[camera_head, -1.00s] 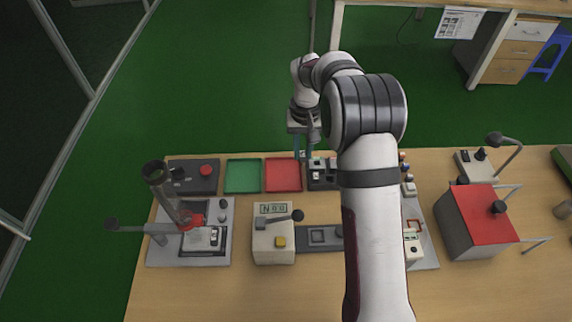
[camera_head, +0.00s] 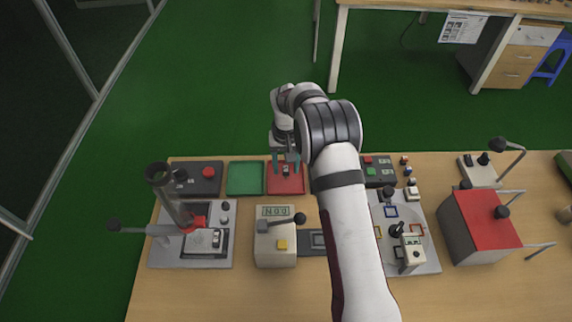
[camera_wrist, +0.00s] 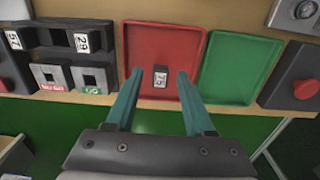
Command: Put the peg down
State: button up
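My gripper (camera_wrist: 159,74) is open, with one teal finger on each side of the peg and a visible gap to both. In the head view, my gripper (camera_head: 286,164) is over the red tray (camera_head: 298,187), with the dark peg (camera_head: 286,171) between its fingers.
A green tray (camera_head: 245,178) adjoins the red tray on the left. A black rack (camera_wrist: 60,38) with numbered blocks stands on the other side. A control box with a red button (camera_head: 208,172) is further left. A tall grey tube (camera_head: 165,190) rises at the left.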

aim_at(286, 169)
jog(key=shift+r, duration=0.1)
notch_tip(286, 169, up, 12)
jog(key=s+d+r+m, duration=0.1)
jog(key=s+d+r, duration=0.1)
jog(key=s+r, duration=0.5)
jog(key=s+d+m+y, duration=0.1)
jog(key=s+d+m, duration=0.2)
jog(key=s, duration=2.7)
jog(key=shift+s+f+m+y, duration=0.15)
jog(key=shift+m+y, duration=0.25)
jog(key=shift+m, duration=0.4)
